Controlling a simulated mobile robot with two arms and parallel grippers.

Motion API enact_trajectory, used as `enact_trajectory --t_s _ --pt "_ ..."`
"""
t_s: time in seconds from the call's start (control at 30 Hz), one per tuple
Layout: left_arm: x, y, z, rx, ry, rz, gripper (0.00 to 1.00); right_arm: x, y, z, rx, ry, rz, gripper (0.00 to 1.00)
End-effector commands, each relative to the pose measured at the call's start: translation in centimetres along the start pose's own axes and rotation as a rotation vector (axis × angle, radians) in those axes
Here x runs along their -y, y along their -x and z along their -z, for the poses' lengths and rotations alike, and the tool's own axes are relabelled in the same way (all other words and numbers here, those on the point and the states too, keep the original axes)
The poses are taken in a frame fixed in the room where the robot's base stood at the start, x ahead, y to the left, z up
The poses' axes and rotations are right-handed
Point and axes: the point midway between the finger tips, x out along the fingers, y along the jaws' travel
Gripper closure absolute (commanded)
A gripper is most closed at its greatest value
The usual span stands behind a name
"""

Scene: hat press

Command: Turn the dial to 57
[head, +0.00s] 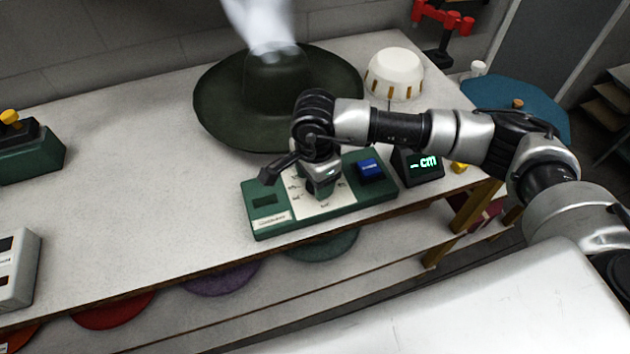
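A green control panel (376,193) lies near the front edge of the table. A pale dial plate (338,200) with small marks around it sits in its middle. My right gripper (322,190) points down over the plate, at the spot where the dial would be. The gripper covers the dial, so its pointer and setting are hidden. Whether the fingers are open or closed on the dial cannot be told. A small dark display (423,163) right of the panel shows green "_ cm", with no number readable. My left gripper is not in view.
A blue button (369,169) is on the panel, right of the gripper. A dark green hat (222,100) stands behind under white steam. A white dome (396,70) is at back right. A green box with a yellow knob (28,160) is far left. The table's left middle is clear.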

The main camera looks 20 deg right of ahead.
Motion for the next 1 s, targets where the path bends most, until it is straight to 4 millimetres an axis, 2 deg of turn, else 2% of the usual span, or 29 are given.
enact_trajectory --t_s 0.53,0.57,0.7,0.73,1.0 --pt "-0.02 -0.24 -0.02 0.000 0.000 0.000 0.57 0.13 0.17 0.11 -0.002 -0.028 0.004 0.66" --pt "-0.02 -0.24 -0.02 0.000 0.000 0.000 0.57 0.13 0.18 0.11 -0.002 -0.028 0.004 0.41" --pt "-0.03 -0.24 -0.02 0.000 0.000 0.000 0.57 0.11 0.14 0.08 -0.001 -0.027 0.003 0.20" --pt "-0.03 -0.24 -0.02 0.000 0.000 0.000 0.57 0.10 0.13 0.07 -0.001 -0.027 0.003 0.17" --pt "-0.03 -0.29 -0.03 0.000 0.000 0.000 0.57 0.07 0.16 0.03 0.000 -0.026 0.002 0.17"
